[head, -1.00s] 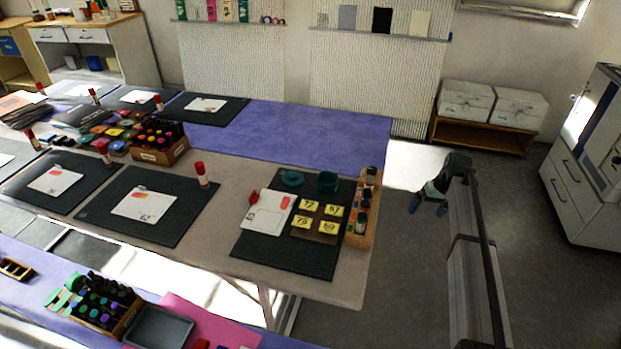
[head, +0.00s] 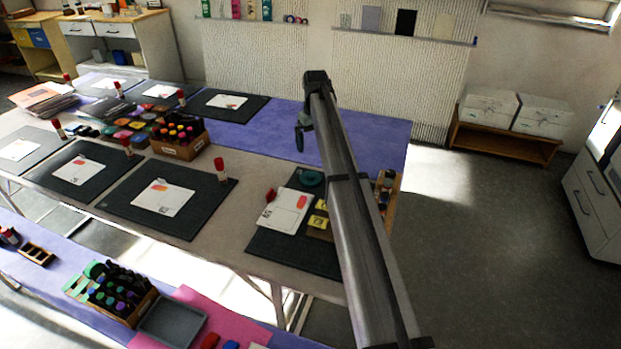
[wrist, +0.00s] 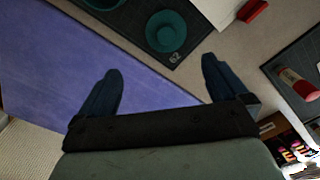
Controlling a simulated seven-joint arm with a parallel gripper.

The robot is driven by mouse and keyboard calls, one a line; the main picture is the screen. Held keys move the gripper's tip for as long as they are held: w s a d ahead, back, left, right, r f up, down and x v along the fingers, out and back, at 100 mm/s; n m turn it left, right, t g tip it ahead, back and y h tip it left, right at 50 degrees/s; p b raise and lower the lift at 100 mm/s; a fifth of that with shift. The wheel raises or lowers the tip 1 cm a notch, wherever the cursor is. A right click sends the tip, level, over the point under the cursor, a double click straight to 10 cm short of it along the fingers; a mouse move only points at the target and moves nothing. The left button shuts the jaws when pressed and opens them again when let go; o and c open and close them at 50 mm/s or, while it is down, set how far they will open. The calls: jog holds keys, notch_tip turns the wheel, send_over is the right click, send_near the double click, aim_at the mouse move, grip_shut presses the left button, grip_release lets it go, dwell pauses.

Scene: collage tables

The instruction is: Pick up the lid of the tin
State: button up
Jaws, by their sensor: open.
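The round teal lid (head: 311,178) lies at the back of the right-hand dark mat, beside a white card. It shows in the wrist view (wrist: 166,32) as a disc with a raised centre, ahead of and between my fingers. A second teal thing, likely the tin (wrist: 98,3), is cut off at the top edge of the wrist view; my arm hides it in the head view. My gripper (wrist: 160,85) is open and empty, above the table and short of the lid. In the head view my gripper (head: 300,138) shows only partly, at the arm's far end.
A red object (head: 270,194) lies left of the lid near the white card (head: 284,211). A wooden rack of jars (head: 387,190) stands at the table's right edge. The purple cloth (head: 270,128) behind is clear.

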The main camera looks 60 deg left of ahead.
aim_at(310, 173)
jog(key=f, duration=0.4)
jog(key=s+f, duration=0.1)
jog(key=f, duration=0.8)
jog(key=shift+s+a+f, duration=0.2)
jog(key=shift+a+f, duration=0.05)
jog(key=shift+f, duration=0.15)
jog(key=shift+c, duration=0.5)
jog(key=c, duration=0.7)
